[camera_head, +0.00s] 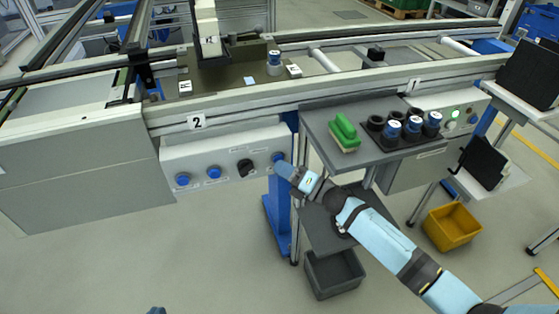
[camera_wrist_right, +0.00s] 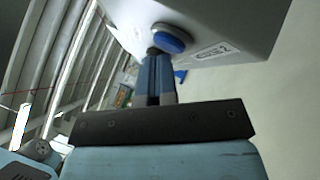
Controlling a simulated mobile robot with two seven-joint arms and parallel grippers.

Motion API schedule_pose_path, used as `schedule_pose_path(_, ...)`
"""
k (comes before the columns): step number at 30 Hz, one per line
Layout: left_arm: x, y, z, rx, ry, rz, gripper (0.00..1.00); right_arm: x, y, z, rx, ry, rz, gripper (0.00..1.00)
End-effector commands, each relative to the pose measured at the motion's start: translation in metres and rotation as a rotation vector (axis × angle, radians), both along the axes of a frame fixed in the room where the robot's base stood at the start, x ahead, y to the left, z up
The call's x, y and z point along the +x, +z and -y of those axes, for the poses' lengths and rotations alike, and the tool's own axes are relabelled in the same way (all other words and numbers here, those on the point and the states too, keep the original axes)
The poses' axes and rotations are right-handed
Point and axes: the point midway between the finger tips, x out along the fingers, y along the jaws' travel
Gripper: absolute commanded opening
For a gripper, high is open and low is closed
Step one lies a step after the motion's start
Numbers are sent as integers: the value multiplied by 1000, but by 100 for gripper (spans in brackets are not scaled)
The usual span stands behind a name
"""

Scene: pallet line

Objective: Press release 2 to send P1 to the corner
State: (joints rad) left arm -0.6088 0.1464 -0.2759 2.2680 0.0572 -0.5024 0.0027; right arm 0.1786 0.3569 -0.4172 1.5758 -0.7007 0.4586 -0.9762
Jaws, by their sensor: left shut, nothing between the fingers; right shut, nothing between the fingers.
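A grey control panel (camera_head: 225,160) hangs on the line below the sign marked 2 (camera_head: 197,121). It carries blue buttons, one at its right end (camera_head: 278,157), and a black knob (camera_head: 245,167). My right gripper (camera_head: 285,170) is shut and empty, its tips at the right-end button. In the right wrist view the shut fingers (camera_wrist_right: 157,78) point at this blue button (camera_wrist_right: 172,40); I cannot tell whether they touch. A dark pallet (camera_head: 228,80) with a blue-white pot (camera_head: 274,62) sits on the line; its name is unreadable. My left gripper (camera_head: 156,310) barely shows at the bottom edge, shut.
A blue post (camera_head: 280,215) stands below. A grey bin (camera_head: 335,272) and yellow bin (camera_head: 452,227) are on the floor. The floor at front left is clear.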

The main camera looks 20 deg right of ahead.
Motion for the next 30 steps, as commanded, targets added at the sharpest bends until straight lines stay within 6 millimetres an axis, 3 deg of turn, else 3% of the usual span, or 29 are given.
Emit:
schedule_pose_path(10, 0, 5, 0, 0, 0, 0, 0, -16, 1, 1, -1, -1, -1, 0)
schedule_pose_path(21, 0, 5, 0, 0, 0, 0, 0, -19, 1, 1, 0, 0, 0, 0)
schedule_pose_path(30, 0, 12, 0, 0, 0, 0, 0, -47, 1, 2, 0, 0, -1, 0)
